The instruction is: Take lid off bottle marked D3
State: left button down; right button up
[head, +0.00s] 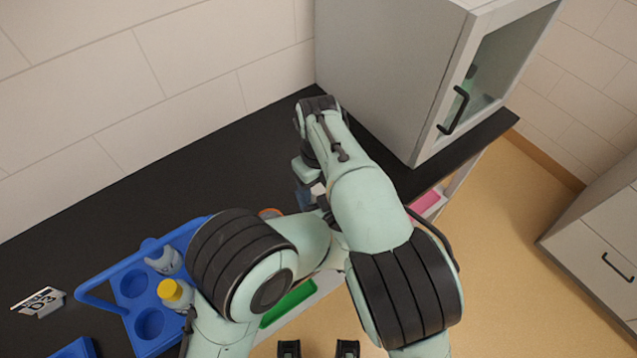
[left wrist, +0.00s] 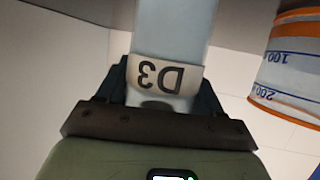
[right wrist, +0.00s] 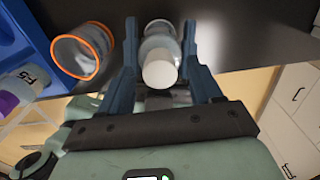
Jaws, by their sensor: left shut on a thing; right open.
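The bottle marked D3 (left wrist: 175,30) is pale and translucent, with its label upside down in the left wrist view. My left gripper (left wrist: 165,88) is shut on it around the label. In the right wrist view a bottle with a round white lid (right wrist: 159,69) is between the fingers of my right gripper (right wrist: 161,50). That gripper is open, with a gap on both sides of the lid. In the head view my right gripper (head: 310,196) is small and partly covered by my arms. My left gripper is hidden there.
A blue rack (head: 95,293) holds a yellow-capped bottle (head: 172,292) and a grey one (head: 163,261). An orange-rimmed beaker (right wrist: 82,52) is left of my right gripper. A cabinet (head: 395,60) stands behind. Black counter is clear toward the wall.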

jog(key=shift+r, duration=0.1)
jog(key=shift+r, duration=2.2)
pick_arm(q)
jog(key=shift+c, duration=0.4)
grip_release()
jog(key=shift+r, duration=0.1)
pick_arm(e)
jog(key=shift+s, duration=0.1)
